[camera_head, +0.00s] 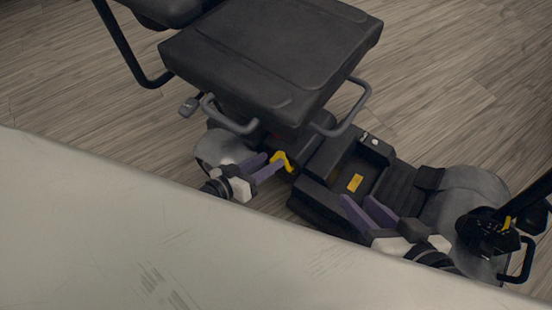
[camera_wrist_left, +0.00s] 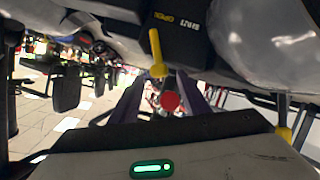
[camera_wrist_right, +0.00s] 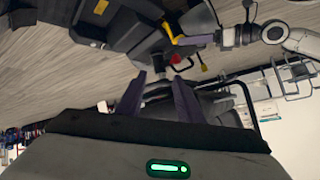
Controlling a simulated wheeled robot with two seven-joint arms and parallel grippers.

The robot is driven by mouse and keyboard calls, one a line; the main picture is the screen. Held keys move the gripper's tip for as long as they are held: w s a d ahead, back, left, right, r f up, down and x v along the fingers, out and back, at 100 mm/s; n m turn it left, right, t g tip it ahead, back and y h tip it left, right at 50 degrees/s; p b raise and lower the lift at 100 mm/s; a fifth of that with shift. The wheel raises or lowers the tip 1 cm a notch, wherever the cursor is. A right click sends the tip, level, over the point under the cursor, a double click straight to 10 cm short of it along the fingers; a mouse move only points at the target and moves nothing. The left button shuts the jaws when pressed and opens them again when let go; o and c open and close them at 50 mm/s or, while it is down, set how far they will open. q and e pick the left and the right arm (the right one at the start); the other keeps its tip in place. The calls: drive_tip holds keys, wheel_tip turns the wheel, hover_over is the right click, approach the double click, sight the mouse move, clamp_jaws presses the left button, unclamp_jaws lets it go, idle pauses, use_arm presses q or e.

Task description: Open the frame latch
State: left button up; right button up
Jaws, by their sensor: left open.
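A bent yellow lever (camera_head: 283,160), which looks like the frame latch, is under the scooter's seat in the head view. In the left wrist view the yellow lever (camera_wrist_left: 156,52) hangs from a dark housing, with a red knob (camera_wrist_left: 170,101) below it. My left gripper (camera_head: 272,163) is open beside the lever; its fingers (camera_wrist_left: 160,80) lie on either side of the lever's lower end. I cannot tell whether they touch it. The right wrist view also shows the lever (camera_wrist_right: 172,35) and red knob (camera_wrist_right: 176,59). My right gripper (camera_head: 357,205) is open and empty near the scooter's floor.
The black seat (camera_head: 270,55) overhangs the lever, with grey tube handles (camera_head: 350,108) below it. A dark battery-like box (camera_head: 335,168) with a yellow label stands to the right. A pale surface (camera_head: 130,220) fills the lower left. Wooden floor lies around the scooter.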

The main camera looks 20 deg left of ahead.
sight(275, 158)
use_arm(q)
drive_tip(key=b+x, duration=0.1)
drive_tip(key=x, duration=0.1)
drive_tip(key=shift+w+d+f, duration=0.1)
drive_tip(key=shift+w+f, duration=0.15)
drive_tip(key=shift+w, duration=0.05)
drive_tip(key=shift+w+d+f, duration=0.1)
drive_tip(key=shift+w+d, duration=0.15)
drive_tip(key=shift+w, duration=0.3)
use_arm(e)
drive_tip(key=shift+a+r+t+y, duration=0.3)
drive_tip(key=shift+a+r+y, duration=0.1)
drive_tip(key=shift+r, duration=0.3)
use_arm(q)
clamp_jaws()
use_arm(e)
drive_tip(key=shift+r, duration=0.1)
